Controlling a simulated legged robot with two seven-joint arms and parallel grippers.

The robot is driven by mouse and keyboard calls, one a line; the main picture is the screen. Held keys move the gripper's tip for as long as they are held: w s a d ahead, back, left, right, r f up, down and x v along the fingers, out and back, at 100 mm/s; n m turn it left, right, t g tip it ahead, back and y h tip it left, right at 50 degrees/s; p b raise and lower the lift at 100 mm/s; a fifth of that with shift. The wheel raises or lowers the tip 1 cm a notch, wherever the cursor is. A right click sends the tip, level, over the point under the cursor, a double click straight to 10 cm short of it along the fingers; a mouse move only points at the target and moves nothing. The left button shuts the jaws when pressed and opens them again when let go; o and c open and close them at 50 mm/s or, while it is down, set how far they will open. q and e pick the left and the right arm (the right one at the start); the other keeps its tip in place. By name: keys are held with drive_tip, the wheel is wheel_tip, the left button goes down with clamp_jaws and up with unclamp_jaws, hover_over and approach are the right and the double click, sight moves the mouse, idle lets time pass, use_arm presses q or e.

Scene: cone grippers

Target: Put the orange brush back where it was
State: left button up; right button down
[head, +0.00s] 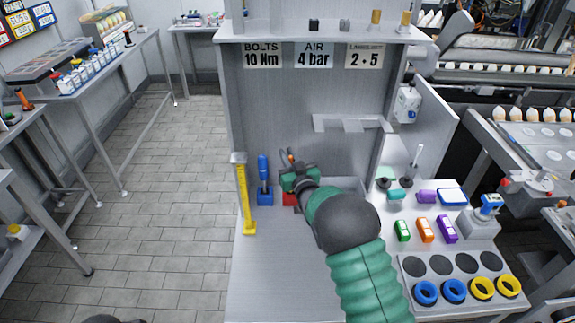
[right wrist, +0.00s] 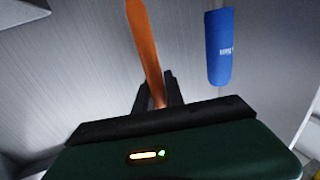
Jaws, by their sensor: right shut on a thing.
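My right gripper (head: 291,168) is shut on the orange brush (right wrist: 145,45), which stands up out of the jaws, slightly tilted, in the right wrist view. In the head view only a small bit of the brush shows at the fingertips. A red holder (head: 289,199) is on the bench just below the gripper, partly hidden by my arm. To its left, a blue brush (head: 263,168) stands upright in a blue holder (head: 265,198); it also shows in the right wrist view (right wrist: 220,48). I cannot tell whether the orange brush touches the red holder. My left gripper does not show.
A yellow tool (head: 245,205) stands at the bench's left edge. A grey back panel (head: 290,120) rises behind the holders, with a notched bracket (head: 350,124) on it. Coloured blocks and rings fill the right side. The front left of the bench (head: 275,275) is clear.

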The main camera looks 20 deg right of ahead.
drive_tip(key=f, duration=0.5)
drive_tip(key=shift+w+p, duration=0.2)
drive_tip(key=shift+p, duration=0.15)
drive_tip(key=c, duration=1.4)
unclamp_jaws()
drive_tip(key=shift+c, duration=0.2)
drive_tip(key=shift+d, duration=0.1)
